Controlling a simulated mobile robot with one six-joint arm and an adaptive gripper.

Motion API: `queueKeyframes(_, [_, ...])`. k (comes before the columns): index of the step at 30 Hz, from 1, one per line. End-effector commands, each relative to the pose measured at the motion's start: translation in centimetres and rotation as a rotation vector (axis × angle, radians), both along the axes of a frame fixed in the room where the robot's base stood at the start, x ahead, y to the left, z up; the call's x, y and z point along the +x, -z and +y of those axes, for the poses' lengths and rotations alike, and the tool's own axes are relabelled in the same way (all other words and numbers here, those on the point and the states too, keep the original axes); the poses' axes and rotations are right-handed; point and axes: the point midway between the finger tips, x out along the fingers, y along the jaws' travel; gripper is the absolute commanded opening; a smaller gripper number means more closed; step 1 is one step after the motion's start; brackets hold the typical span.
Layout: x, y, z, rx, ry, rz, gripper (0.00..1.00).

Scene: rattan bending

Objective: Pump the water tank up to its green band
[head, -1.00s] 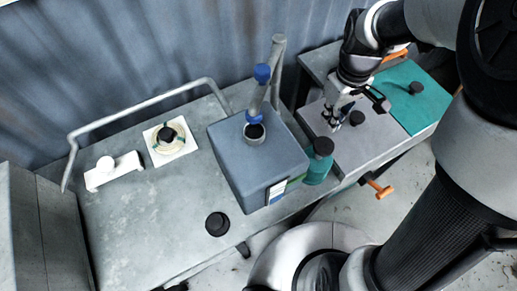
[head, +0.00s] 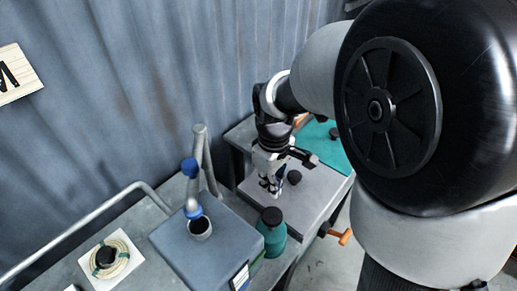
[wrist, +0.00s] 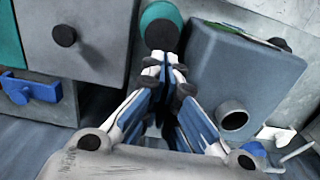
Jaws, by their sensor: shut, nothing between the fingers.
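The water tank is probably the blue-grey box (head: 190,245) in the head view, with a blue-collared pipe (head: 190,185) over its round opening (head: 200,228). A small label with green (head: 240,277) is on its side; no level is readable. A teal bottle-like body (head: 275,240) with a dark knob stands right beside it. My gripper (head: 269,188) is shut and empty, above a grey box top near a dark knob (head: 294,177). In the wrist view, my shut fingertips (wrist: 165,72) point toward the teal body (wrist: 160,20), with the tank (wrist: 245,70) to their right.
A grey box top (head: 305,200) and teal panel (head: 325,152) lie right of the tank. An orange handle (head: 340,236) sticks out at their front. A coil on a white plate (head: 112,260) lies left. A metal rail (head: 70,232) runs along the corrugated wall.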

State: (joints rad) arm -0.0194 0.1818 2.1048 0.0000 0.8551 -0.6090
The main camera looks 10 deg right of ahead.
Motion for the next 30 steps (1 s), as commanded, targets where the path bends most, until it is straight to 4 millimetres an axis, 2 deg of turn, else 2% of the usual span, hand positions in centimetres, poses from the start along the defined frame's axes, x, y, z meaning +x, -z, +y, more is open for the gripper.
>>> queueKeyframes(1, [-0.1, 1.5, 0.0, 0.000, 0.000, 0.005, 0.00])
queueKeyframes(6, [-0.1, 5.2, 0.0, 0.000, 0.000, 0.005, 0.00])
queueKeyframes(13, [-0.1, 8.8, 0.0, 0.000, 0.000, 0.002, 0.00])
queueKeyframes(18, [0.0, 9.9, 0.0, -0.001, 0.000, 0.001, 0.00])
queueKeyframes(30, [0.0, 10.1, 0.0, 0.000, 0.000, 0.000, 0.00])
